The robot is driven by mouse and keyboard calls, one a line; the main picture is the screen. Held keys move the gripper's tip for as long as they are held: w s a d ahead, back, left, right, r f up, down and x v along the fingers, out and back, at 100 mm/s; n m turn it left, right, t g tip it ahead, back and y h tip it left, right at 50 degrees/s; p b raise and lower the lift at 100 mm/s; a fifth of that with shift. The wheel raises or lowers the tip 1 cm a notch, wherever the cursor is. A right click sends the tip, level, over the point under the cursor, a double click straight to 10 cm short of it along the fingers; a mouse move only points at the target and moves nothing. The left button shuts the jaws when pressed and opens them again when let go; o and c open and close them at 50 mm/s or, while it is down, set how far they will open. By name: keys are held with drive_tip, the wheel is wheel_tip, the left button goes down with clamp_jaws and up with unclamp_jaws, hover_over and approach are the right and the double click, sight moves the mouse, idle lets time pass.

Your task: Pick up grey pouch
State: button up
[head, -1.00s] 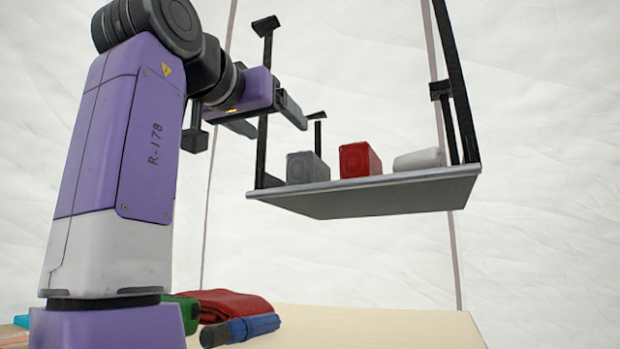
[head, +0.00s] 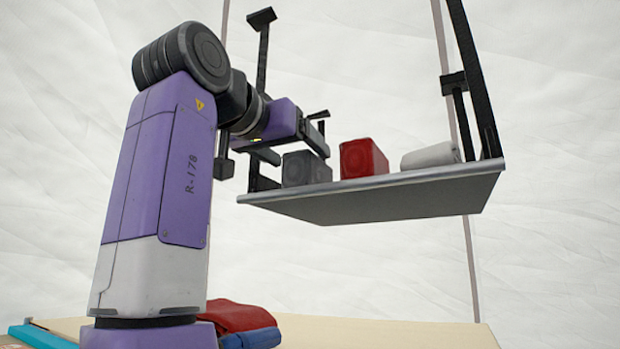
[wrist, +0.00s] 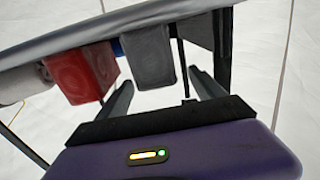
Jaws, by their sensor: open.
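A grey boxy item (head: 303,169), which I take to be the grey pouch, stands upright at the left of the raised shelf (head: 400,196). My gripper (head: 303,138) is open and empty at the shelf's left end, beside and slightly above it in the head view. In the wrist view the shelf is across the top and things appear upside down. There the grey pouch (wrist: 152,57) lies ahead, between the lines of my two open fingers (wrist: 160,86). I see no contact.
On the shelf, a red boxy item (head: 363,157) stands right of the pouch, then a light grey rolled item (head: 431,156). Black posts (head: 262,50) hold the shelf. Below, a table (head: 385,331) bears red cloth (head: 238,314) and a blue item (head: 250,338).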

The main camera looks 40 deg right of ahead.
drive_tip(key=p+x, duration=0.2)
drive_tip(key=x, duration=0.2)
drive_tip(key=shift+s+d, duration=0.15)
drive_tip(key=shift+w+d+f, duration=0.2)
drive_tip(key=shift+w+d, duration=0.05)
drive_tip(key=shift+d, duration=0.15)
drive_tip(key=c, duration=1.5)
